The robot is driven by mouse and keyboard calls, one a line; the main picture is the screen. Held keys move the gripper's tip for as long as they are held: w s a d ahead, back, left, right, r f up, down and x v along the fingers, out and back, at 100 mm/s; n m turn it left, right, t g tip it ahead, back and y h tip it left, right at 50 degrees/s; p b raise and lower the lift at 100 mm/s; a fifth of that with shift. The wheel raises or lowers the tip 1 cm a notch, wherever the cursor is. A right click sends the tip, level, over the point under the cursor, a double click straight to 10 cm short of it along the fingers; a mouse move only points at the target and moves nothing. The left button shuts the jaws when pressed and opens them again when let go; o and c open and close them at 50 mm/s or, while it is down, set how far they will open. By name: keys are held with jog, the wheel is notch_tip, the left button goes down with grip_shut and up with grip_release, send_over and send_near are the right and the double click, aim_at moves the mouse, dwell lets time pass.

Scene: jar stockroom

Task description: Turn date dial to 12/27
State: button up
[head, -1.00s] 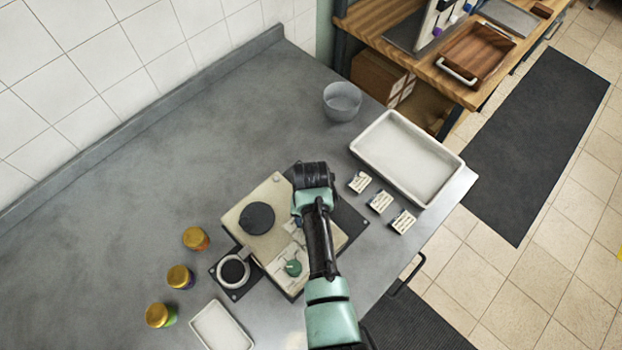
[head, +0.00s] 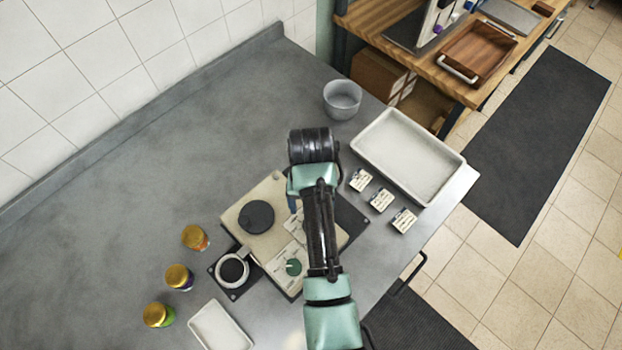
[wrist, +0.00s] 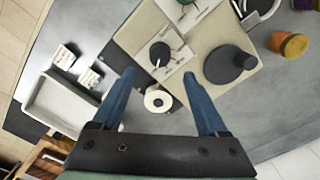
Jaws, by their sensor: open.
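The beige machine (head: 236,221) stands on the grey counter with a large black disc (head: 256,217) on top. A green dial (head: 293,267) sits on a pale printed panel near its front; its edge shows at the top of the wrist view (wrist: 185,3). A black dial (wrist: 160,53) with a white pointer sits on another pale panel; my arm hides it in the head view. The print is too small to read, so I cannot tell which is the date dial. My gripper (wrist: 158,75) is open and empty, its blue fingers above the machine's edge, apart from both dials.
A white ring (wrist: 158,99) lies beyond the machine's edge. Three small printed blocks (head: 381,200) and a white tray (head: 364,151) are to the right. A grey bowl (head: 342,94) stands behind. Several gold-lidded jars (head: 178,277) stand at left. The back-left counter is clear.

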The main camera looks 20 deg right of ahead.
jog(key=shift+r+b, duration=0.3)
jog(key=shift+r, duration=1.85)
jog(key=shift+w, duration=0.1)
